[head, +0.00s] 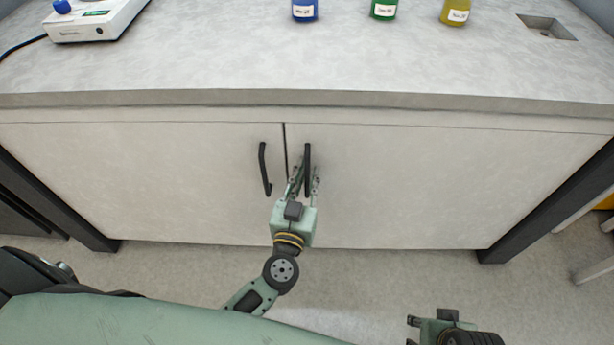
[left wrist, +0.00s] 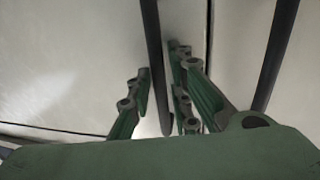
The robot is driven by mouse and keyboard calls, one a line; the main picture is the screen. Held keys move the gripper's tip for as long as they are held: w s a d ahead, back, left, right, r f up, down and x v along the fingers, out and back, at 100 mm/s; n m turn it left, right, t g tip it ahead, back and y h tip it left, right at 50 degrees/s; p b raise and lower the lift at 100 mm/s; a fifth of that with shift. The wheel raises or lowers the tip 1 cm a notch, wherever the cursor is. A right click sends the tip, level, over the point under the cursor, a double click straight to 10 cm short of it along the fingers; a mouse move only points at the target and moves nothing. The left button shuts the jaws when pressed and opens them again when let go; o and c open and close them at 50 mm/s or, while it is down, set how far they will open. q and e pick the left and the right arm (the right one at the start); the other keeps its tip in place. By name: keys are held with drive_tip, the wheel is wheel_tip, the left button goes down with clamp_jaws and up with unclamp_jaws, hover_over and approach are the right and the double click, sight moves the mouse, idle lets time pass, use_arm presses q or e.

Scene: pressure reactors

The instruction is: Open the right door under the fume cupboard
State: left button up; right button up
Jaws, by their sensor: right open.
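Two pale doors sit side by side under the worktop, both closed. The right door (head: 400,185) has a black vertical handle (head: 307,165) near the middle seam. The left door (head: 150,175) has a similar handle (head: 264,168). My left gripper (head: 305,178) is at the right door's handle, its fingers on both sides of it. The left wrist view shows that handle (left wrist: 154,45) between the fingers (left wrist: 160,65), which look close to it; whether they grip it is unclear. The left door's handle (left wrist: 275,55) is on the right there. My right gripper (head: 411,331) is open and empty at the bottom.
The worktop (head: 230,60) above holds a white device (head: 95,20) and blue, green and yellow bottles (head: 384,9). Dark legs (head: 545,205) flank the cupboard. The floor (head: 375,280) in front of the right door is clear, with pale furniture legs at far right.

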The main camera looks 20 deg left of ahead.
use_arm(q)
clamp_jaws()
idle(0.3)
drive_tip(key=shift+s, duration=0.1)
